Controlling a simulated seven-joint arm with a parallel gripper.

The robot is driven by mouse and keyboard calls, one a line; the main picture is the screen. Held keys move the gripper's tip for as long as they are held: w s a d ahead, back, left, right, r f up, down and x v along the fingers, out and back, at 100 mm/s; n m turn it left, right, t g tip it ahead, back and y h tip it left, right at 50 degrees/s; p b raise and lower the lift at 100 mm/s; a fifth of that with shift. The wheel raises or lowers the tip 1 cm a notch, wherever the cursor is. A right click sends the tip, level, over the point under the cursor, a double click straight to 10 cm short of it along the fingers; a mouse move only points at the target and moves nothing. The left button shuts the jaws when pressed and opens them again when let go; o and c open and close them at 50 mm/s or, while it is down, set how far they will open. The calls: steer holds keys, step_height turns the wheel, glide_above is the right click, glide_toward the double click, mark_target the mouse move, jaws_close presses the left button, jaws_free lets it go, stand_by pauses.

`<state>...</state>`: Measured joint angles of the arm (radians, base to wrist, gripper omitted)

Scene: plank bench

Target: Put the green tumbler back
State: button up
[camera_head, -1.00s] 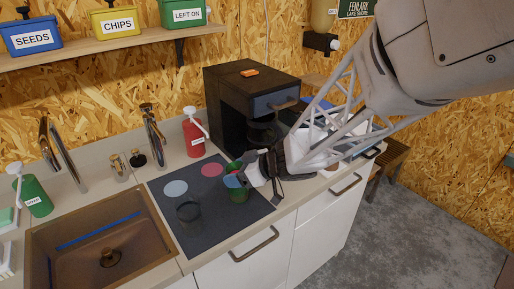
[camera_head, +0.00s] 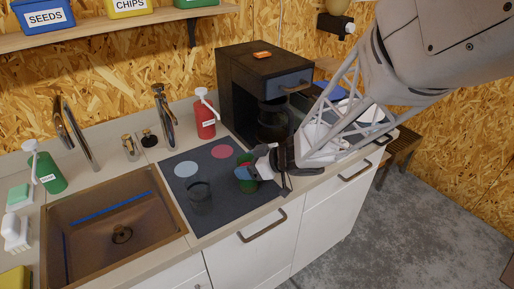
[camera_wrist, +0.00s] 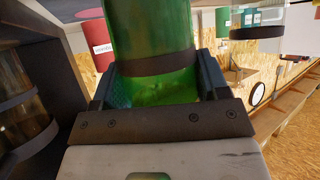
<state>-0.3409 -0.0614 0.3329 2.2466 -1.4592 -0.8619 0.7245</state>
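The green tumbler (camera_head: 245,183), see-through with a darker band, is at the right part of the dark mat (camera_head: 225,212). My gripper (camera_head: 250,173) reaches it from the right, with a blue finger pad across its side. In the wrist view the tumbler (camera_wrist: 155,40) fills the space between the two fingers (camera_wrist: 160,85), which press against both its sides. I cannot tell whether its base touches the mat. A pale blue disc (camera_head: 187,170) and a red disc (camera_head: 222,152) lie bare on the mat.
A dark see-through tumbler (camera_head: 200,200) stands on the mat, left of the green one. The black coffee machine (camera_head: 245,85) stands close behind my gripper. A red pump bottle (camera_head: 205,122) is behind the mat, and the sink (camera_head: 115,235) is to the left.

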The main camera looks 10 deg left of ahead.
steer(key=o, duration=0.4)
steer(key=shift+o, duration=0.2)
steer(key=shift+r, duration=0.15)
steer(key=v, duration=1.2)
stand_by(0.6)
